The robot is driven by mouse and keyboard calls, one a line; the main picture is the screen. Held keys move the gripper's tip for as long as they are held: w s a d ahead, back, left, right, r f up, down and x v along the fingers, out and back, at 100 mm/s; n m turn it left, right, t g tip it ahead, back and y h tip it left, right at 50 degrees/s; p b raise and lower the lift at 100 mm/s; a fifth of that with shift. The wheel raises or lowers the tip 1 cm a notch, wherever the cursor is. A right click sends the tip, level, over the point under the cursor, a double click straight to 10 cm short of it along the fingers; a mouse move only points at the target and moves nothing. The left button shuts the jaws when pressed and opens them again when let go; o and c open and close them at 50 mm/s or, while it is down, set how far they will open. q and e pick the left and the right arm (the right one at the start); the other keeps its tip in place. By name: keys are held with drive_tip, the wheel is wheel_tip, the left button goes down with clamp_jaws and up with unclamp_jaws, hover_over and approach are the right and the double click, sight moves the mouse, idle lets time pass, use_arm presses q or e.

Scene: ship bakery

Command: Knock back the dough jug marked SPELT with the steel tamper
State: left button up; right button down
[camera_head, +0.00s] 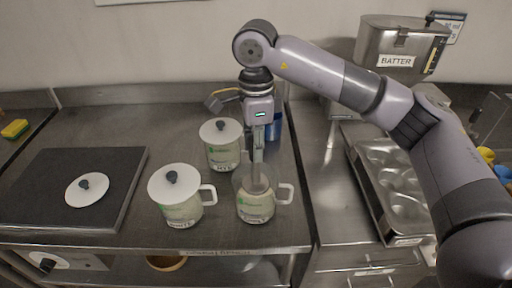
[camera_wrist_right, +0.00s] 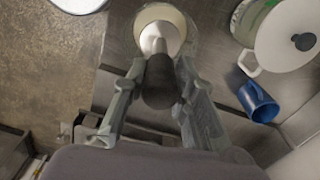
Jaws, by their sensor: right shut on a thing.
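My right gripper (camera_head: 258,158) points down over the open dough jug (camera_head: 256,208), with its fingers closed on the steel tamper. In the wrist view the tamper's dark handle (camera_wrist_right: 160,82) sits between the fingers, and its steel head is inside the mouth of the clear jug (camera_wrist_right: 187,45), over pale dough (camera_wrist_right: 165,16). Whether the head presses the dough I cannot tell. The open jug's label is too small to read surely. A white lid (camera_head: 87,190) with a dark knob lies on the dark board. My left gripper is not in view.
A lidded jug (camera_head: 180,205) stands just left of the open one, and a lidded jug marked RYE (camera_head: 222,156) behind. A blue cup (camera_wrist_right: 258,102) stands close by. The dark board (camera_head: 40,185) is at left; a muffin tin (camera_head: 372,190) and BATTER container (camera_head: 395,40) are at right.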

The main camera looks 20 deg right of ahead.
drive_tip(key=shift+r+p, duration=1.5)
drive_tip(key=shift+r, duration=1.4)
